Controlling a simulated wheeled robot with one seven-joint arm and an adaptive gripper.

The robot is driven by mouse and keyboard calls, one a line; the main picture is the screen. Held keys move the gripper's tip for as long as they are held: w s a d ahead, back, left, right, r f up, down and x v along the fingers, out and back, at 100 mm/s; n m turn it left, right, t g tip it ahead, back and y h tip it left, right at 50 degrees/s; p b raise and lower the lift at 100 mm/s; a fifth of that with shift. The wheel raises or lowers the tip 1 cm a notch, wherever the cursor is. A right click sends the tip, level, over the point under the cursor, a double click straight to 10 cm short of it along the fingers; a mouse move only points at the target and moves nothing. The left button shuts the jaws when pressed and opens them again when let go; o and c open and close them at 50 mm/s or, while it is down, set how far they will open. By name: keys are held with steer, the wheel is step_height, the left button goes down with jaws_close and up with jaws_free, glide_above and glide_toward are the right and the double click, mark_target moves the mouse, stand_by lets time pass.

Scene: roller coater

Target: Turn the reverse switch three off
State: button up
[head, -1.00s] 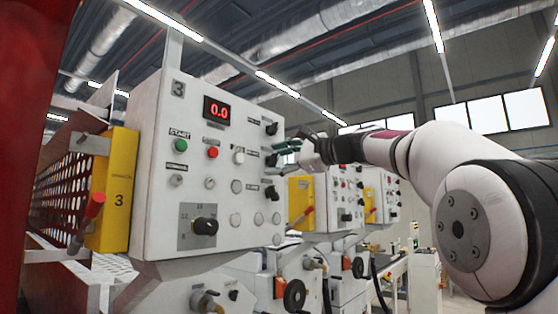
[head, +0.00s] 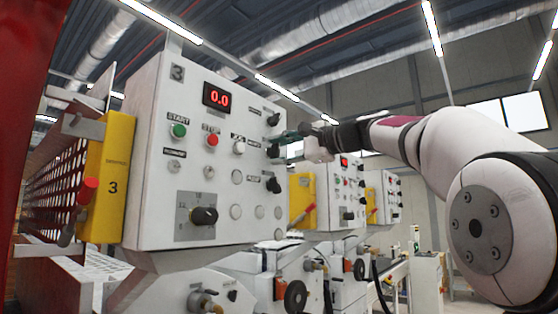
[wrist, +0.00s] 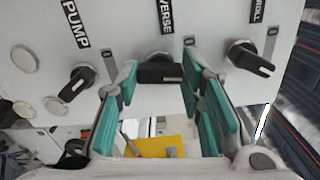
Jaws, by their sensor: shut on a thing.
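The reverse switch (wrist: 160,73) is a black rotary knob under a partly hidden label ending in "VERSE" in the wrist view. Its handle lies level across the picture, between the two teal fingers of my gripper (wrist: 160,80). The fingers are closed on its two ends. In the head view, my gripper (head: 288,137) is at the right edge of the white control panel (head: 150,140) marked 3. The fingers are beside the middle black knob of the right column (head: 272,151), partly covering the view there.
The pump knob (wrist: 77,82) and the roll knob (wrist: 250,58) sit close on either side of my fingers, both with slanted handles. The panel also has a green start button (head: 179,130), a red stop button (head: 212,141) and a large dial (head: 204,215).

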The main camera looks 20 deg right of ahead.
steer(key=n+b, duration=0.1)
steer(key=n, duration=0.1)
steer(key=n+b, duration=0.1)
steer(key=shift+w+f+n, duration=0.15)
steer(key=shift+n, duration=0.25)
steer(key=shift+n+b, duration=1.15)
steer(key=shift+n, duration=0.75)
steer(key=o, duration=1.2)
steer(key=shift+c, duration=0.2)
steer(key=v, duration=1.2)
